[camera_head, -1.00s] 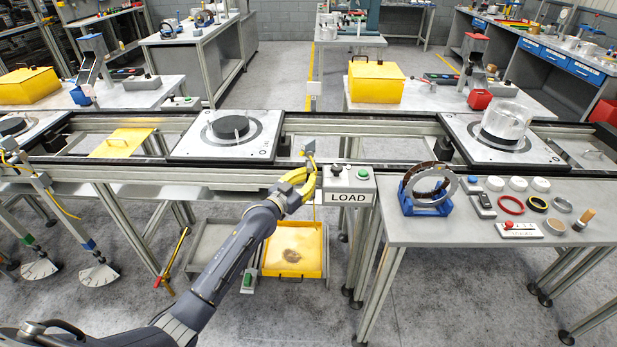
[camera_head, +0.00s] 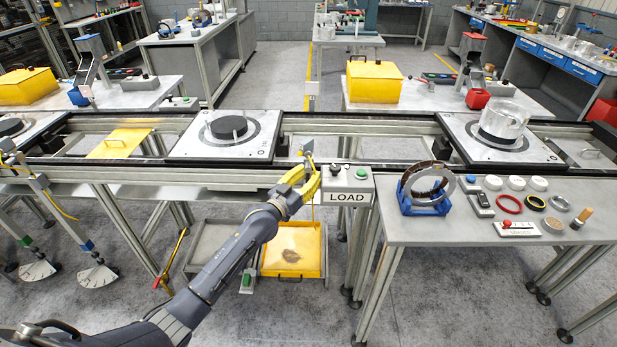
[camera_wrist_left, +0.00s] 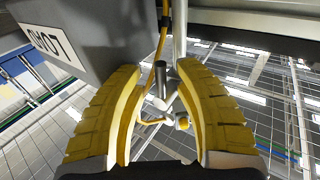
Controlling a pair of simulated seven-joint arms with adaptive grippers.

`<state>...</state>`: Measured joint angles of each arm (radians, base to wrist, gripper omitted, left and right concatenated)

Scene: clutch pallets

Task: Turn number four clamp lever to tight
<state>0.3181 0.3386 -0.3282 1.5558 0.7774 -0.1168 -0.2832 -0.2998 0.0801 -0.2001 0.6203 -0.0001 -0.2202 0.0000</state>
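My left gripper (camera_head: 309,178) is just left of the LOAD box, below the front rail of the conveyor. In the left wrist view its two yellow fingers (camera_wrist_left: 162,78) are apart. A grey metal rod with a round end (camera_wrist_left: 160,88) shows in the gap between them, with a yellow cable (camera_wrist_left: 147,88) beside it. I cannot tell whether the fingers touch the rod. A small metal clamp head (camera_head: 308,147) stands just above the gripper in the head view. No number or tight mark is readable here. My right gripper is out of view.
The LOAD box (camera_head: 347,185) stands close to the gripper's right. A pallet (camera_head: 226,138) with a dark disc lies on the conveyor. Similar clamp posts with white fan-shaped scales (camera_head: 98,278) hang at left. A yellow tray (camera_head: 294,248) sits low behind my arm.

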